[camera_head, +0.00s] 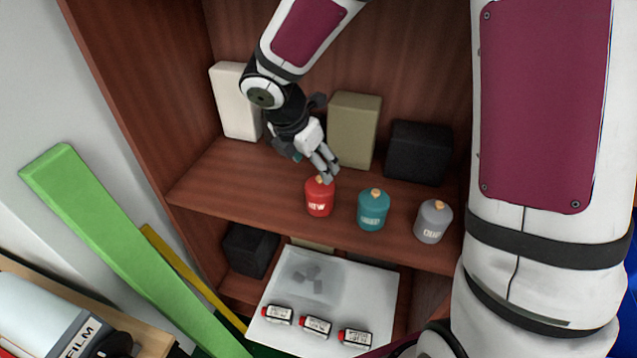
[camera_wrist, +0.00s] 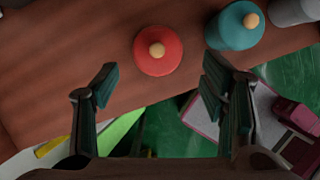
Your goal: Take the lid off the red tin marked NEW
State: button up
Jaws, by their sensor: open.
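The red tin marked NEW (camera_head: 319,200) stands upright on the wooden shelf, leftmost of three tins. Its red lid with a round tan knob shows from above in the wrist view (camera_wrist: 158,51). My gripper (camera_head: 327,172) is at the tin's top, its fingers pointing down toward the knob. In the wrist view my gripper (camera_wrist: 157,88) is open and empty, and the lid lies beyond the fingertips, between their lines. The lid sits on the tin. In the head view the fingers partly cover the knob.
A teal tin (camera_head: 373,211) and a grey tin (camera_head: 433,222) stand to the right on the same shelf (camera_head: 225,183). Cream (camera_head: 237,101), olive (camera_head: 353,129) and black boxes (camera_head: 418,152) stand behind. A white tray (camera_head: 375,293) with three small labelled items is below.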

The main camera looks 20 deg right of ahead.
aim_at(318, 179)
jog(key=x, duration=0.7)
jog(key=shift+w+a+f+b, duration=0.1)
jog(key=shift+a+f+b, duration=0.1)
jog(key=shift+b, duration=0.15)
jog(key=c, duration=1)
jog(key=shift+o, duration=0.2)
